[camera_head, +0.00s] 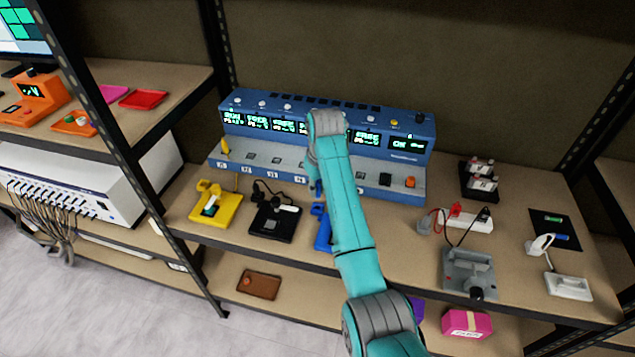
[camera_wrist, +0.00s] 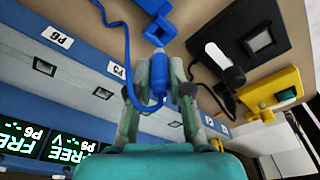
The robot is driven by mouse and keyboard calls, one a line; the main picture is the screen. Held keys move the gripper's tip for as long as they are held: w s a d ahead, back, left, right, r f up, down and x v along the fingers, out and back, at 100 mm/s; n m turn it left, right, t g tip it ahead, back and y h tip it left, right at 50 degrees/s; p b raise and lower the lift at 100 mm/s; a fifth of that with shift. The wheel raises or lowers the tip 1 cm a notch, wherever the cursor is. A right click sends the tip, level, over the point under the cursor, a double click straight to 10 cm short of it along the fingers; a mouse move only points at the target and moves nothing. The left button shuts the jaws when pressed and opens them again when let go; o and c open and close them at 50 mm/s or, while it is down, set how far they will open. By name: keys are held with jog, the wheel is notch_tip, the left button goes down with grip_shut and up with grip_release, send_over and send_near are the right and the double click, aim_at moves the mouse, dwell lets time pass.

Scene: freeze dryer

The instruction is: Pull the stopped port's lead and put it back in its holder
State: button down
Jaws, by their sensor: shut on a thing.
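My gripper (camera_wrist: 160,76) is shut on a blue lead plug (camera_wrist: 157,88), seen between its fingers in the wrist view. A blue cord (camera_wrist: 122,50) loops away from the plug. The blue holder (camera_wrist: 158,28) is just beyond the fingertips; I cannot tell whether the plug touches it. In the head view my arm hides most of the gripper and part of the blue holder (camera_head: 322,236). The blue console (camera_head: 262,128) stands behind, its displays reading RUN, FREE and ON; one is partly covered by my arm. A yellow lead (camera_head: 225,146) stands in its leftmost port.
Left of the blue holder are a black holder (camera_head: 272,226) with a white-and-black lead and a yellow holder (camera_head: 228,212). A grey holder (camera_head: 468,268), a power strip (camera_head: 468,221) and a white holder (camera_head: 568,287) lie to the right. A shelf post (camera_head: 110,130) bounds the left.

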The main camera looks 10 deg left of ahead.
jog(key=shift+f, duration=1.45)
jog(key=shift+f, duration=1.15)
dwell(1.3)
jog(key=c, duration=1)
grip_release()
notch_tip(320, 180, up, 12)
jog(key=s+d, duration=0.1)
jog(key=shift+s, duration=0.25)
